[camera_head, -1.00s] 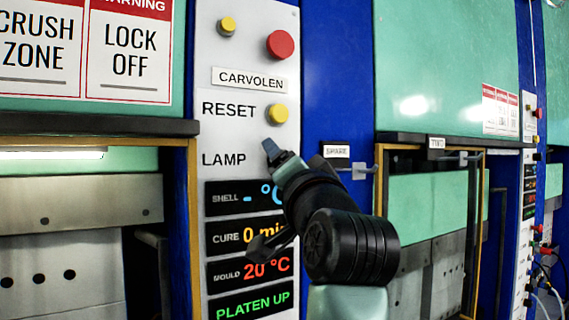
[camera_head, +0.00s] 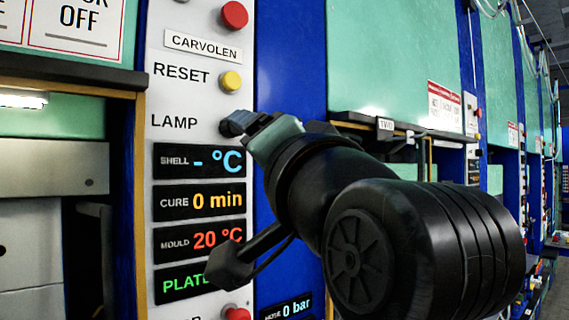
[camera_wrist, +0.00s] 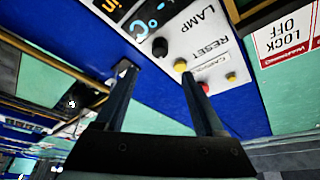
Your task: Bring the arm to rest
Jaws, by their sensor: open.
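My gripper (camera_head: 240,122) is raised in front of the press control panel (camera_head: 165,25), its tip beside the LAMP label in the head view. My black arm links fill the lower right of that view. In the wrist view my gripper (camera_wrist: 160,82) shows two dark fingers spread apart with nothing between them. Past the fingers lies the blue press frame (camera_wrist: 160,105). The wrist view is turned over, so the panel lettering is upside down. Whether a fingertip touches the panel cannot be told.
The panel carries a red button (camera_head: 234,15), a yellow RESET button (camera_head: 231,81) and lit readouts (camera_head: 200,201). A press opening (camera_head: 60,165) is at left. More presses (camera_head: 390,60) recede to the right, with an aisle floor (camera_head: 550,285) at far right.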

